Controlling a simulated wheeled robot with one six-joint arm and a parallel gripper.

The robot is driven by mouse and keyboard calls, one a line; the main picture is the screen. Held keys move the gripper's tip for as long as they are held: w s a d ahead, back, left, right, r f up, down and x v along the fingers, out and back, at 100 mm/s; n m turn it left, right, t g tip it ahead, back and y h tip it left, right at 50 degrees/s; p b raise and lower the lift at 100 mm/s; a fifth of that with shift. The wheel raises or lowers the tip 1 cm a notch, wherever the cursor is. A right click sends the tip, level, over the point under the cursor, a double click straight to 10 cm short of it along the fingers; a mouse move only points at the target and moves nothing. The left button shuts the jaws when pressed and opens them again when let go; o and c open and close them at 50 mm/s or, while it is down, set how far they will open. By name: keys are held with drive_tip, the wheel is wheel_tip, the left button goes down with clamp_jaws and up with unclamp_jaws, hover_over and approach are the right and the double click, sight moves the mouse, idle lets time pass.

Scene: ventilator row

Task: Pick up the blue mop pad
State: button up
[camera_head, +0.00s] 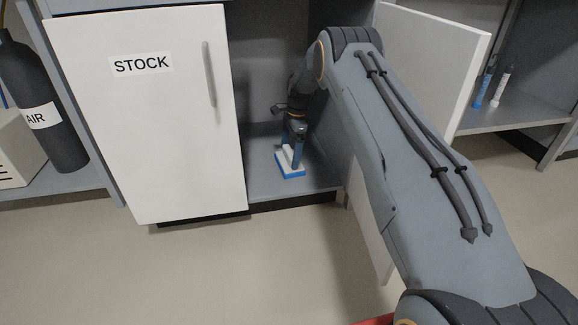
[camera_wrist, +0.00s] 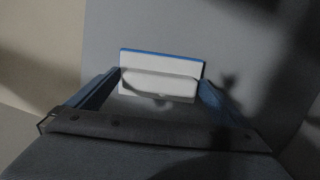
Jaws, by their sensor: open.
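The blue mop pad (camera_head: 291,171) lies on the floor of the cabinet, in the opening right of the STOCK door. It has a blue base with a white block on top. In the wrist view the pad (camera_wrist: 163,61) shows as a white slab with a blue edge, with its raised white block in front. My gripper (camera_head: 290,158) reaches down into the cabinet just over the pad. In the wrist view my gripper (camera_wrist: 160,82) is open, with one finger at each side of the white block. Whether the fingers touch it I cannot tell.
The white STOCK door (camera_head: 150,120) is closed at the left. An open white door (camera_head: 432,65) stands right of my arm. A dark AIR cylinder (camera_head: 45,110) is at the far left. Blue and white bottles (camera_head: 492,87) stand on the right shelf (camera_head: 515,115).

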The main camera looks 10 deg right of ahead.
sight(290, 151)
drive_tip(key=shift+f, duration=0.15)
drive_tip(key=c, duration=1)
wheel_tip(290, 151, up, 10)
drive_tip(key=p, duration=0.5)
